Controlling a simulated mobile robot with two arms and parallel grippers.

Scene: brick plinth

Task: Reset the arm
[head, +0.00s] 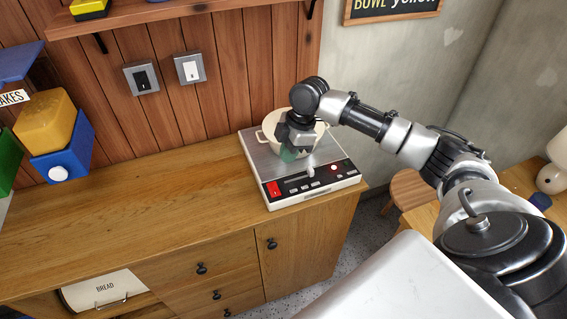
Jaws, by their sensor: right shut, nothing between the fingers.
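My right arm comes in from the right. Its gripper (298,156) points down in front of the cream pot (268,139) and hides part of it. The fingers are shut with nothing held. The pot stands on a white and grey cooker (262,160) with a red switch and small buttons on its front. A small green patch shows beside the fingers; I cannot tell what it is. My left gripper is not in view.
The wooden cabinet top (150,195) left of the cooker is clear. Yellow, blue and green containers (62,145) stand at the far left. A shelf (150,18) runs above. A round stool (408,188) and a lamp (553,175) are at the right.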

